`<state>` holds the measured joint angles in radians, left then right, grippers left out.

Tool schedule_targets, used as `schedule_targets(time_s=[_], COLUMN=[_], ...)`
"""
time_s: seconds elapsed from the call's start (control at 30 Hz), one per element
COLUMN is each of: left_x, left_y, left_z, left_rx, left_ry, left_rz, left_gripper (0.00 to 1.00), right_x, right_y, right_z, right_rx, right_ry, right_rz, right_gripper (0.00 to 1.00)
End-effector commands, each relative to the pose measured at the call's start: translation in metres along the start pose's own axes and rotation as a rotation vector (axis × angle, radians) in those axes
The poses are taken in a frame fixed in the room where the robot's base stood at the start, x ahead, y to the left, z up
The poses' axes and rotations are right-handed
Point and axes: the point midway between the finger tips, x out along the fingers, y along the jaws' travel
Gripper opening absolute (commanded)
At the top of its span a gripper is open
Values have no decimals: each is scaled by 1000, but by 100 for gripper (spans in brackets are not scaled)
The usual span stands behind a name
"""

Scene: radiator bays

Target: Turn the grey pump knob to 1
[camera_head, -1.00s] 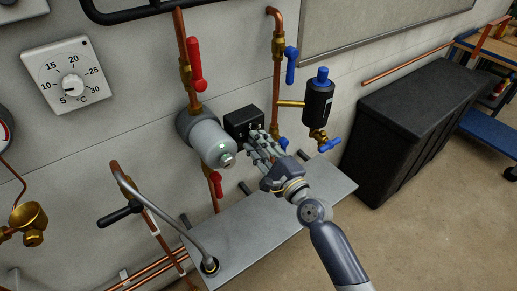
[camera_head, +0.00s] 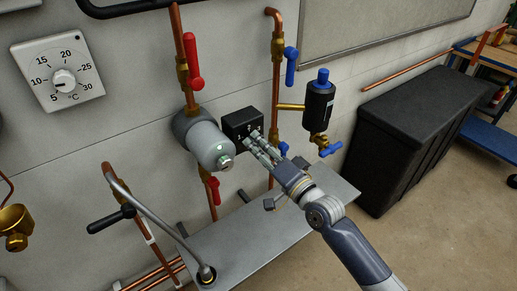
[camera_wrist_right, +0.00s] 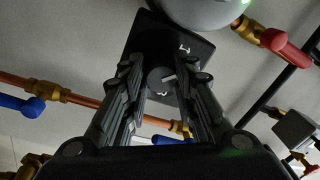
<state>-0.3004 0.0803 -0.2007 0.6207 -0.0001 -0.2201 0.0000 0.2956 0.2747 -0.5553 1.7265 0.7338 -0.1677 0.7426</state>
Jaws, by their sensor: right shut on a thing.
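The grey pump (camera_head: 205,140) is a cylinder on the copper pipe, with a green light at its front. The black control box (camera_head: 236,122) sits just right of it and carries white marks. In the right wrist view the round grey knob (camera_wrist_right: 158,76) is on the face of the black box (camera_wrist_right: 192,54), with a pale pointer line. I cannot read its setting surely. My right gripper (camera_head: 254,142) reaches the box from the lower right and hides the knob in the head view. Its fingers (camera_wrist_right: 160,80) are shut on the knob from both sides. My left gripper is not in view.
Red lever valves (camera_head: 194,62) are above and below the pump. A blue lever (camera_head: 291,66) and a black and blue fitting (camera_head: 318,100) are right of the box. A metal shelf (camera_head: 255,235) lies below. A black chest (camera_head: 410,130) stands at right.

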Motion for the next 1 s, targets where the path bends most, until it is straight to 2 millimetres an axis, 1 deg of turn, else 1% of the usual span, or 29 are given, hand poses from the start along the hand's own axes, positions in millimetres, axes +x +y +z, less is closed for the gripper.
schedule_targets(time_s=[0.2,0.4,0.63,1.0], left_x=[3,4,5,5], left_y=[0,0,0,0], left_z=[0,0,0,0], left_rx=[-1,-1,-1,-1], left_ry=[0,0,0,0], left_rz=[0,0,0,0], left_gripper=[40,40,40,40], right_x=[0,0,0,0], right_y=[0,0,0,0], right_z=[0,0,0,0], right_rx=[-154,-244,-292,-301], right_ry=[-16,-24,-29,-30], right_rz=[-4,-6,-8,-7], right_gripper=[3,3,3,3])
